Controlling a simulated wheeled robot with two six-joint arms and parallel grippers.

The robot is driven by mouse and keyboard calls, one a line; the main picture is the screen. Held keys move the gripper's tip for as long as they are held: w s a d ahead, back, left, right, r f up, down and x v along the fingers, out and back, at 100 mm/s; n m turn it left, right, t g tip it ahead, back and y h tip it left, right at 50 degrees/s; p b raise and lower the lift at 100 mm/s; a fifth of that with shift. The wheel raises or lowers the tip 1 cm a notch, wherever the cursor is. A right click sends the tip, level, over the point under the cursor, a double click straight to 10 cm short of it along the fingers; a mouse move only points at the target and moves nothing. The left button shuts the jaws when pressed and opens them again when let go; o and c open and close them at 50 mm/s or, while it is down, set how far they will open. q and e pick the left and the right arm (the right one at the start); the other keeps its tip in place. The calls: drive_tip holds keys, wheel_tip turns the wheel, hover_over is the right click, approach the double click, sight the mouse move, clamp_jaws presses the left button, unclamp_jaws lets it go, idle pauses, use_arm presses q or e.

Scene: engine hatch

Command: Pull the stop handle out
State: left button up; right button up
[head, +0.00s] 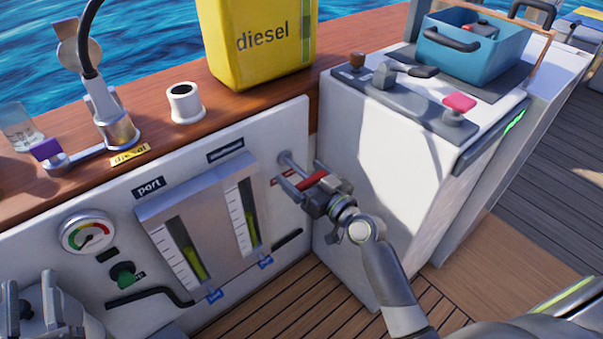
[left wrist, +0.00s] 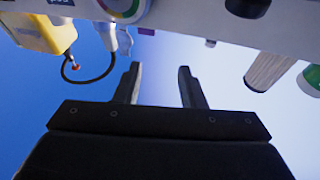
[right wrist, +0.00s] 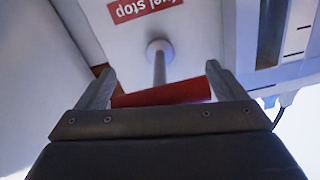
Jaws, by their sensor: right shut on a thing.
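The stop handle (head: 312,180) is a red crossbar on a thin metal rod that comes out of the white panel. It shows in the right wrist view as a red bar (right wrist: 170,94), with the rod standing out from a round base below the red "fuel stop" label (right wrist: 142,8). My right gripper (head: 298,174) is shut on the handle, with the bar between its fingers. The handle stands clear of the panel. My left gripper (head: 30,292) is open and empty at the lower left, in front of the panel; its spread fingers show in the left wrist view (left wrist: 158,88).
Twin level gauges (head: 208,225) sit left of the handle. A round dial (head: 88,233) and green knob (head: 123,273) are further left. A yellow diesel can (head: 255,45) stands on the wooden ledge. A white console (head: 385,180) stands close on the right.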

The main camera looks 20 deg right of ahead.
drive_tip(key=o, duration=1)
drive_tip(key=shift+s+f, duration=0.15)
drive_tip(key=shift+f, duration=0.05)
drive_tip(key=shift+c, duration=0.2)
drive_tip(key=shift+o, duration=0.7)
drive_tip(key=shift+s+d, duration=0.1)
drive_tip(key=shift+r, duration=0.15)
use_arm(q)
drive_tip(key=shift+s+d+r, duration=0.1)
drive_tip(key=shift+s, duration=0.05)
use_arm(e)
drive_tip(key=shift+s, duration=0.1)
